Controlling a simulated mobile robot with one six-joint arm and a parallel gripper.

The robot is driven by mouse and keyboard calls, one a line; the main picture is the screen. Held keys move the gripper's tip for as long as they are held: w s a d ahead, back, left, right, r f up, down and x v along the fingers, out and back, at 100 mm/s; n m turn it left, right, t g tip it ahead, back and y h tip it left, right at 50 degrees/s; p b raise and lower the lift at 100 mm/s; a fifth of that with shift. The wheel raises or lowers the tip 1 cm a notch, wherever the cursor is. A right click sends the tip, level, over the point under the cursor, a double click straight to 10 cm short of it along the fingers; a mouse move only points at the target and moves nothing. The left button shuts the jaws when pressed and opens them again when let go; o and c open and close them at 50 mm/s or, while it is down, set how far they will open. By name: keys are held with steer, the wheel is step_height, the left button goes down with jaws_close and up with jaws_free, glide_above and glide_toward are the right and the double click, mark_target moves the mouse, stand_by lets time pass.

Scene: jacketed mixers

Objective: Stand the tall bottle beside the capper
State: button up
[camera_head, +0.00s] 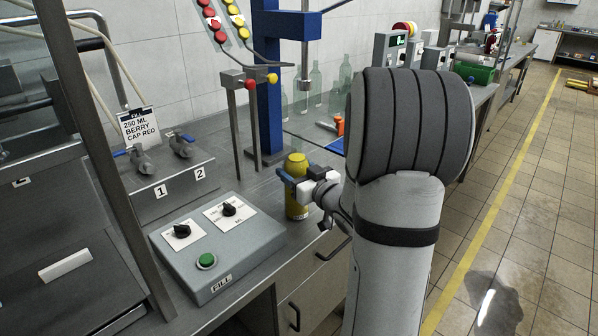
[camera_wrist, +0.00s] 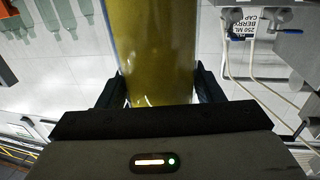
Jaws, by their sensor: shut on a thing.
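A tall yellow bottle (camera_head: 297,190) stands upright at the front edge of the steel bench in the head view. My gripper (camera_head: 300,180) is shut on its upper part from the right. In the wrist view the bottle (camera_wrist: 153,50) fills the middle, between the two dark fingers of my gripper (camera_wrist: 155,90). A blue column (camera_head: 267,90) with a metal spindle and red and yellow cap chutes, which looks like the capper, stands behind the bottle. Whether the bottle's base touches the bench is hard to tell.
A grey control box (camera_head: 217,245) with two knobs and a green button sits left of the bottle. Fill nozzles (camera_head: 160,158) numbered 1 and 2 are behind it. Several clear green bottles (camera_head: 315,85) stand at the back. An orange tool (camera_head: 339,125) lies near my arm.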

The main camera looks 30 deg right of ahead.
steer(key=shift+r, duration=0.2)
steer(key=shift+f, duration=0.1)
steer(key=shift+f, duration=0.15)
steer(key=o, duration=1.7)
